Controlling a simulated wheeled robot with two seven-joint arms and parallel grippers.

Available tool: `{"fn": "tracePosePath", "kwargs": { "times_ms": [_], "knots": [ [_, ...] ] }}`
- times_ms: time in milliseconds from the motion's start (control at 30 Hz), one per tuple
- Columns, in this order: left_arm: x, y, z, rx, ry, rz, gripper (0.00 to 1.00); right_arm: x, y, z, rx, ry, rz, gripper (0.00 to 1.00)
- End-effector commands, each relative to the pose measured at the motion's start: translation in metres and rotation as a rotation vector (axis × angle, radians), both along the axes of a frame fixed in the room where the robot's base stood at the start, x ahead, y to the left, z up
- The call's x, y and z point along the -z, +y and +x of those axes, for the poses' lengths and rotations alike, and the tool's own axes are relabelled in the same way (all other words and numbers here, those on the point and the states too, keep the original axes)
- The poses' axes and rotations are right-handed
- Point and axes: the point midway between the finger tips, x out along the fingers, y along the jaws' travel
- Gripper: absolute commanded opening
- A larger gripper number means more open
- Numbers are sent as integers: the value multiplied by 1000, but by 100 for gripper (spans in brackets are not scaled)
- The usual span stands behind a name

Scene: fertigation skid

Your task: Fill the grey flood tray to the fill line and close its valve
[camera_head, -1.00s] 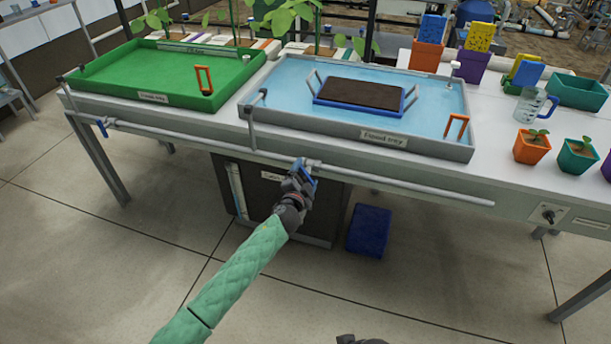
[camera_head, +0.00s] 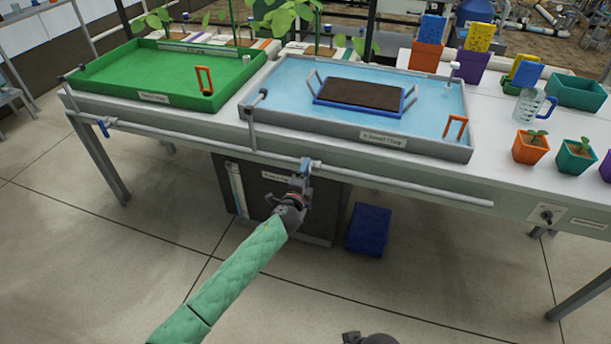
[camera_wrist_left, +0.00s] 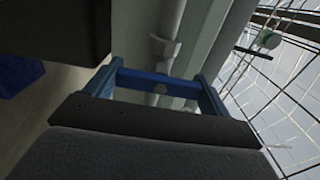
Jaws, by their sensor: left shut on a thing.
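The grey flood tray (camera_head: 300,128) stands on the bench and holds light blue water (camera_head: 430,97). I cannot make out a fill line. A blue-handled valve (camera_head: 316,164) sits on the grey pipe below the tray's front edge. My left gripper (camera_head: 304,173) is at this valve, shut on its blue handle. In the left wrist view the blue handle (camera_wrist_left: 155,83) spans in front of the pipe, and the lower view is blocked by the gripper body. A dark part, perhaps of my right gripper, shows at the bottom edge; its jaws cannot be made out.
A soil-filled blue carrier (camera_head: 360,95) sits in the water. A green tray (camera_head: 150,75) stands to the left, with another blue valve handle (camera_head: 103,126) below it. Pots and a jug (camera_head: 530,106) stand right. A dark tank (camera_head: 270,190) and blue box (camera_head: 368,230) are underneath.

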Motion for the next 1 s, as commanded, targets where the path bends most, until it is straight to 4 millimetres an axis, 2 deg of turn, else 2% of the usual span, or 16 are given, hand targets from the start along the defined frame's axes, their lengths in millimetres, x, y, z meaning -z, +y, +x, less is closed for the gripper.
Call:
{"fn": "tracePosePath", "kwargs": {
  "times_ms": [400, 433, 500, 767, 867, 1000],
  "knots": [
    [2, 0, -1, 1, -1, 9, 59, 0, 0, -1, 1, 0, 1, 34],
    [2, 0, -1, 1, -1, 9, 88, 0, 0, -1, 1, 0, 1, 34],
    [2, 0, -1, 1, -1, 9, 100, 1, 0, -1, 1, 0, 1, 34],
    [1, 0, -2, 0, -2, 8, 100, 2, 0, -1, 0, 1, 1, 34],
    [2, 3, -9, 0, -1, 8, 100, 3, 1, -1, 1, -1, 3, 34],
    [3, 9, -28, 0, -1, 8, 100, 4, 3, 1, 1, -11, 10, 34]
  ]
}}
